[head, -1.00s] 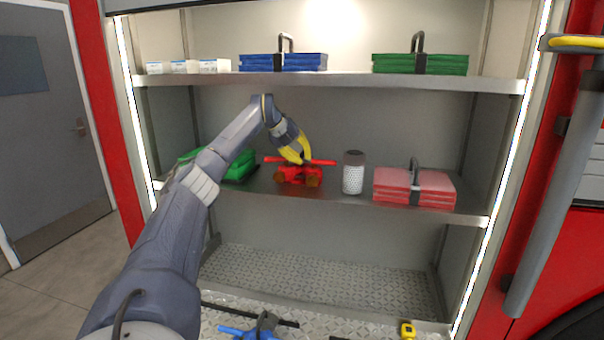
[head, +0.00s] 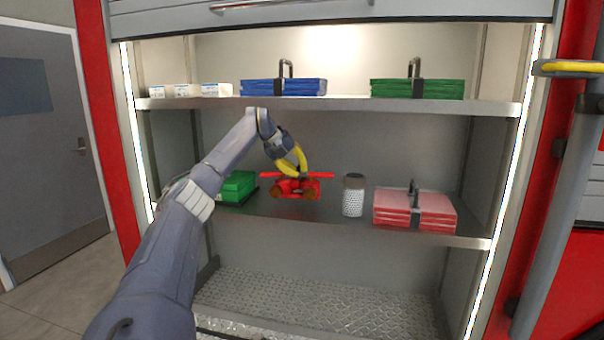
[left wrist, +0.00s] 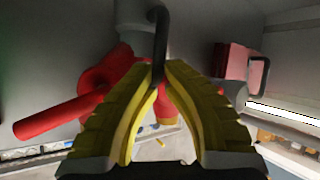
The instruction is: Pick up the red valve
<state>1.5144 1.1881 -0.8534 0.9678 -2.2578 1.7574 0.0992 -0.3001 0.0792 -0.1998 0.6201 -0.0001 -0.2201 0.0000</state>
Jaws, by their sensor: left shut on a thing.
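The red valve (head: 298,188) has a long red bar across its top and brownish round ends. It hangs a little above the middle shelf (head: 330,220). My left gripper (head: 303,172), with yellow fingers, is shut on it from above. In the left wrist view the yellow fingertips (left wrist: 162,75) close in at the valve, whose red bar (left wrist: 60,118) sticks out to the left. A dark curved bar (left wrist: 161,35) shows at the fingertips. The fingers hide part of the valve. My right gripper is not in view.
On the middle shelf a perforated white canister (head: 353,197) stands just right of the valve, with a pink-red pack (head: 440,212) beyond. A green pack (head: 238,186) is to the left. The upper shelf (head: 330,104) is above, holding white boxes and blue and green packs.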

